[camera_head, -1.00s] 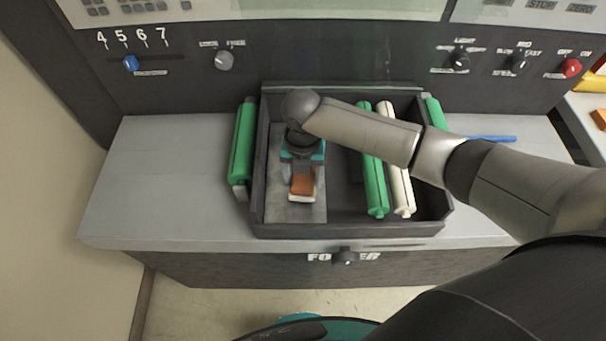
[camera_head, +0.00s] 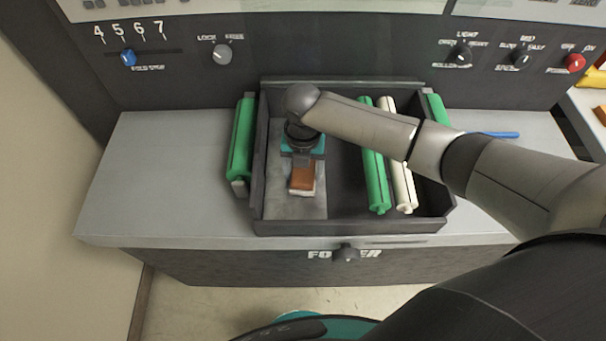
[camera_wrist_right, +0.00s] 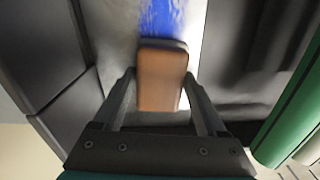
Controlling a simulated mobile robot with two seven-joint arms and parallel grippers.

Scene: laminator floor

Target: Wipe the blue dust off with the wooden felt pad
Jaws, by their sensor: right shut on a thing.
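My right gripper (camera_head: 303,160) is over the left part of the dark tray (camera_head: 350,228). It is shut on the wooden felt pad (camera_head: 302,178), a brown block with a pale underside. In the right wrist view the pad (camera_wrist_right: 161,78) sits between the two fingers (camera_wrist_right: 160,105). The pad is low over a grey metal plate (camera_head: 296,212) in the tray; I cannot tell whether it touches. A streak of blue dust (camera_wrist_right: 162,16) lies on the plate just beyond the pad in the wrist view. In the head view my arm and gripper hide the dust. My left gripper is not in view.
A green roller (camera_head: 375,170) and a cream roller (camera_head: 402,185) lie in the tray right of the plate. Another green roller (camera_head: 241,140) lies outside its left wall. A blue tool (camera_head: 495,134) is at the right. The counter left of the tray (camera_head: 150,180) is clear.

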